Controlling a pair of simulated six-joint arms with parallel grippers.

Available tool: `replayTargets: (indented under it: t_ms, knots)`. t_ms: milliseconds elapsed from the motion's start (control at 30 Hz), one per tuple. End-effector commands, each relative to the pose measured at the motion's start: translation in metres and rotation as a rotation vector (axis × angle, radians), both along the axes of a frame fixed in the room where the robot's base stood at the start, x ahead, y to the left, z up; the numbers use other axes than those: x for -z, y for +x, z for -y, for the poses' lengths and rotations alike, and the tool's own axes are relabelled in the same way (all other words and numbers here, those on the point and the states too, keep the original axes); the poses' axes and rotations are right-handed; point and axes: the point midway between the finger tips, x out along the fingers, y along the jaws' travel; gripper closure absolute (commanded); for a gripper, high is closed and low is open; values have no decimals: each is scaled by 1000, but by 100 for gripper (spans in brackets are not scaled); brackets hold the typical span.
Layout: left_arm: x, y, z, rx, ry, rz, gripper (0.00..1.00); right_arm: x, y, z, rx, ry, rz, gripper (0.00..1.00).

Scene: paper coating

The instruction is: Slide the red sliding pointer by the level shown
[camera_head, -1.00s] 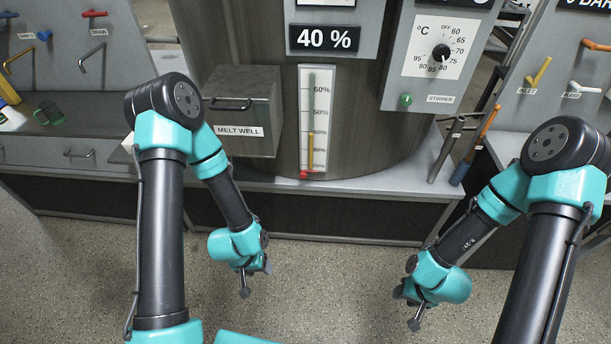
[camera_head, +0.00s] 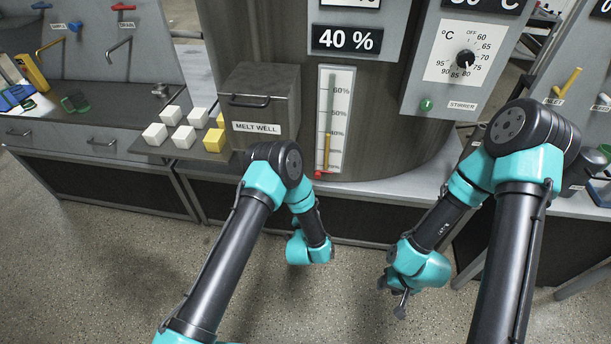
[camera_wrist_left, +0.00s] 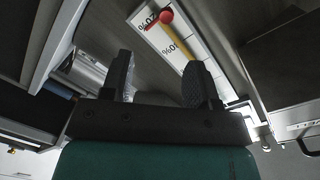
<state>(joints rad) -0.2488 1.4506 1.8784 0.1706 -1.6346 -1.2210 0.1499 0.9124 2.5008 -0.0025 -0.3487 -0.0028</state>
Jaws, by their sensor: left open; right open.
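The red sliding pointer (camera_head: 322,173) sits at the bottom of the white level gauge (camera_head: 346,95). The gauge is marked in percent and has a yellow column reaching about the 40% mark. The sign above it (camera_head: 347,40) reads 40 %. In the left wrist view the red pointer (camera_wrist_left: 159,19) shows beyond my open left gripper (camera_wrist_left: 160,82), with nothing between the fingers. In the head view my left gripper is mostly hidden by its wrist, below the gauge and apart from it. My right gripper (camera_head: 397,299) is open and empty, low over the floor.
The grey melt well box (camera_head: 263,105) stands left of the gauge. White and yellow cubes (camera_head: 182,137) lie on a shelf beside it. A stirrer dial panel (camera_head: 455,65) is to the right. Open floor lies before the counter.

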Motion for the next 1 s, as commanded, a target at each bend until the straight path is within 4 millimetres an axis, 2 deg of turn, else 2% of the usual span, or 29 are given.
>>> replayTargets:
  t_ms: [33,133,567,767,1000]
  knots:
    - [-1,1,7,-2,29,40,45,0,0,0,0,0,0,57]
    - [-4,1,13,-10,66,88,45,0,0,0,0,0,0,57]
    - [-5,4,13,-12,71,97,45,0,0,0,0,0,0,57]
    - [-5,22,15,-13,69,98,45,0,0,0,0,0,0,57]
    - [-6,60,18,-13,70,99,45,0,0,0,0,0,0,57]
